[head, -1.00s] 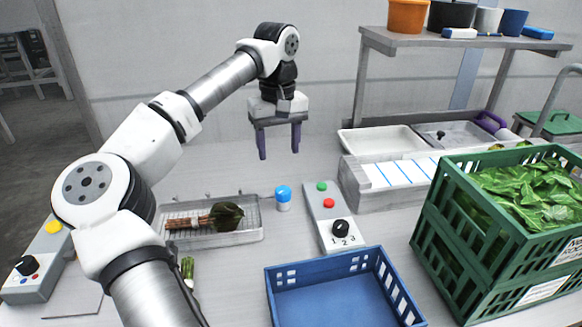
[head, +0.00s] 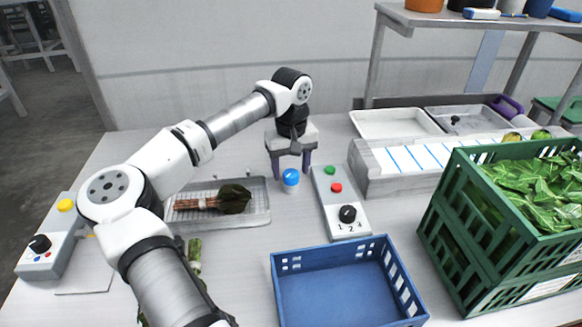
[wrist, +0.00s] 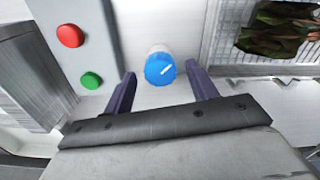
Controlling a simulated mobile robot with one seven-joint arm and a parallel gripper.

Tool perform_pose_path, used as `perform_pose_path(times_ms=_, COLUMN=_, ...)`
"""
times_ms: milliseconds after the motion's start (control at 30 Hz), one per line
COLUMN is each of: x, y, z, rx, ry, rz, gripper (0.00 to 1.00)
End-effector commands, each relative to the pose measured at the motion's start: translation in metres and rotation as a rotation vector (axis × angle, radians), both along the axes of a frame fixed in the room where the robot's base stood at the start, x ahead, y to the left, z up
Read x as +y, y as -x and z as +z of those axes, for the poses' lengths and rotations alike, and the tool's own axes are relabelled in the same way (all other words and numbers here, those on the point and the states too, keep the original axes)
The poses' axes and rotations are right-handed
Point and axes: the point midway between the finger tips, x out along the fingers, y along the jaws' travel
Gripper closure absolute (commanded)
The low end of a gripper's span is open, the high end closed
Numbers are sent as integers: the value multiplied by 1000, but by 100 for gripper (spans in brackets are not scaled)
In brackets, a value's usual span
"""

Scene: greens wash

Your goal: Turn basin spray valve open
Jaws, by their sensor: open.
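A blue round knob on a short white base (head: 291,177) stands on the counter between the wire tray and the button box. No label names it as the spray valve. In the wrist view the blue knob (wrist: 160,68) has a white pointer mark, slanting up to the right. My gripper (head: 291,167) is open and points down just above and behind the knob. Its two purple fingers show on either side of the knob in the wrist view, with gaps between. I cannot tell whether they reach down around it.
A grey box with green and red buttons and a black numbered dial (head: 347,214) stands right of the knob. A wire tray (head: 262,212) holding a leafy bundle lies left. A blue crate (head: 340,247) and a green crate of leaves (head: 480,225) stand in front and right.

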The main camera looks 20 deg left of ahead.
Motion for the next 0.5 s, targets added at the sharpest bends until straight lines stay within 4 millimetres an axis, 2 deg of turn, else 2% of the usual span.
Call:
perform_pose_path(times_ms=133, x=0, y=0, z=-9, rx=-1, ry=1, rz=0, gripper=43)
perform_pose_path(times_ms=400, x=0, y=0, z=-11, rx=-1, ry=0, rz=0, gripper=43)
perform_pose_path(times_ms=433, x=0, y=0, z=-11, rx=-1, ry=0, rz=0, gripper=44)
perform_pose_path(times_ms=500, x=0, y=0, z=-11, rx=-1, ry=-1, rz=0, gripper=53)
